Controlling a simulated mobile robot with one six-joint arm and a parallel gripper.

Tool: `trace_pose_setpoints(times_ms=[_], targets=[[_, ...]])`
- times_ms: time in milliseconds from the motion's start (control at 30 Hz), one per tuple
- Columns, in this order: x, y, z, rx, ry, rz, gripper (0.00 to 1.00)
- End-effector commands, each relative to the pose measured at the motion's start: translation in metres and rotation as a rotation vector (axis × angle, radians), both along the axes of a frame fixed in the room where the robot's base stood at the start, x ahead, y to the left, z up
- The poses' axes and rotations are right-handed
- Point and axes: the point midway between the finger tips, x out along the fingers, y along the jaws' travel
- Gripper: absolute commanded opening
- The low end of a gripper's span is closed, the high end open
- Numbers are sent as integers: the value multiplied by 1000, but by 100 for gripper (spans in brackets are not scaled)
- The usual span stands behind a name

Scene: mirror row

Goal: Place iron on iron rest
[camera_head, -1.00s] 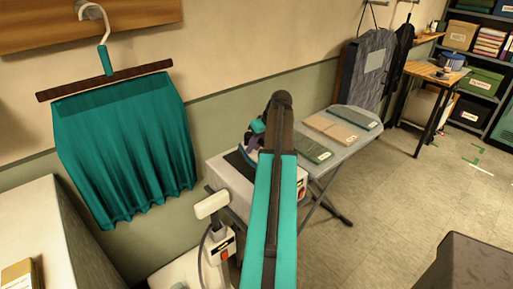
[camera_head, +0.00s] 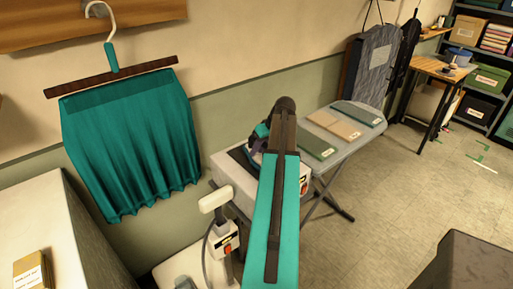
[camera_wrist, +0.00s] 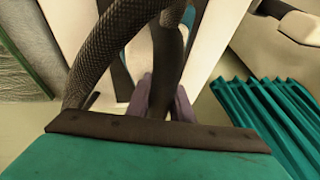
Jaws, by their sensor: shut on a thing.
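My gripper (camera_head: 256,146) is at the far end of my teal and dark arm, over the left end of the ironing board. In the wrist view its purple-grey fingers (camera_wrist: 184,106) are shut around the dark handle of the iron (camera_wrist: 172,62). The iron's pale body is only partly visible, and my arm hides most of it in the head view. The iron rest looks to be the white box with a dark top (camera_head: 226,176), directly under my gripper. I cannot tell whether the iron touches it.
The ironing board (camera_head: 352,142) carries several folded cloths. A white steamer-like unit (camera_head: 224,240) stands left of my arm. A teal cloth (camera_head: 130,150) hangs on the wall. A thick dark braided curve (camera_wrist: 88,65) crosses the wrist view.

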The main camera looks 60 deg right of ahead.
Motion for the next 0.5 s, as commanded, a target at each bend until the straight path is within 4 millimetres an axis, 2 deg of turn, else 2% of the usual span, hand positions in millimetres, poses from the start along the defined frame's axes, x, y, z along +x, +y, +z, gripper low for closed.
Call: trace_pose_setpoints(times_ms=[367, 400, 467, 500], targets=[[0, 0, -1, -1, -3, -1, 0], [0, 0, -2, 0, 0, -1, 27], [-1, 0, -2, 0, 0, -1, 37], [-1, 0, -2, 0, 0, -1, 39]])
